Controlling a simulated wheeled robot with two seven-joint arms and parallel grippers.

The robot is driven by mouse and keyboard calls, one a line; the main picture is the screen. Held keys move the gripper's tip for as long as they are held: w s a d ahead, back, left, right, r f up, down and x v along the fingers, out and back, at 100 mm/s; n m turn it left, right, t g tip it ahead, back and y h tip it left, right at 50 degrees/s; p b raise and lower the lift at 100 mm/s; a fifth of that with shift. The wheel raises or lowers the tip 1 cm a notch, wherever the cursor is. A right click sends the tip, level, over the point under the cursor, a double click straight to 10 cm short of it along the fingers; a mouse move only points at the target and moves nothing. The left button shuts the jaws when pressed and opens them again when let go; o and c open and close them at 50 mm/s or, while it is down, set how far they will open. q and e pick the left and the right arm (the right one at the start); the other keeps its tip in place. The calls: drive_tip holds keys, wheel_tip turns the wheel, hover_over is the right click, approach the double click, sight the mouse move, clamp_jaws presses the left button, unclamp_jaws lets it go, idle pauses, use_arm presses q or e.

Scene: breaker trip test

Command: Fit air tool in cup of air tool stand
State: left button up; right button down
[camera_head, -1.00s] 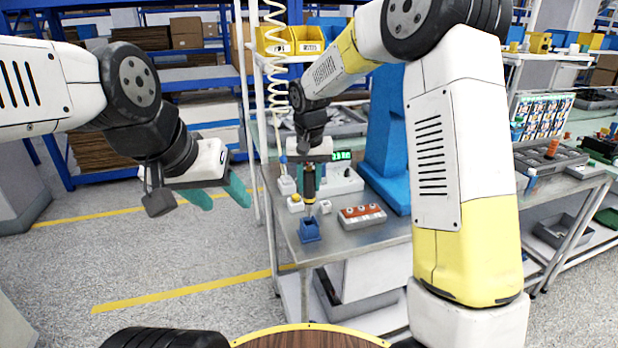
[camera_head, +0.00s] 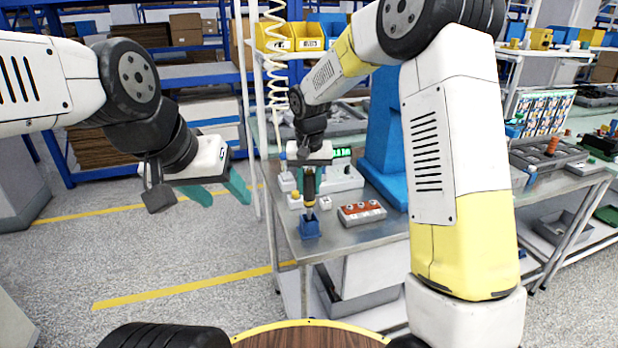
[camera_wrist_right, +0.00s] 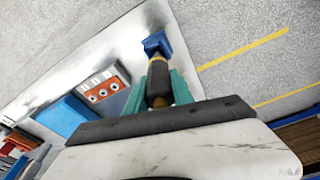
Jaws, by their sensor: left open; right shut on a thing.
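The air tool (camera_head: 310,186) is a slim black and yellow tool, held upright by my right gripper (camera_head: 309,170). The gripper is shut on it. The blue air tool stand (camera_head: 309,228) sits near the left front of the metal table, and the tool's lower end is at the stand's top. In the right wrist view, the tool (camera_wrist_right: 158,82) lies between the green fingers and points at the blue stand (camera_wrist_right: 158,42). Whether the tip is inside the cup or just above it, I cannot tell. My left gripper (camera_head: 219,189) is open and empty, off to the left over the floor.
A box with red top and white buttons (camera_head: 362,211) stands right of the stand. Small button boxes and a device with a green display (camera_head: 342,153) stand behind. A large blue column (camera_head: 385,140) rises at the back right. A white coiled hose (camera_head: 275,60) hangs above.

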sight(309, 175)
drive_tip(key=shift+f, duration=2)
drive_tip(key=c, duration=1)
unclamp_jaws()
drive_tip(key=r, duration=0.5)
drive_tip(key=s+r, duration=0.1)
drive_tip(key=r, duration=0.1)
drive_tip(key=shift+r, duration=0.35)
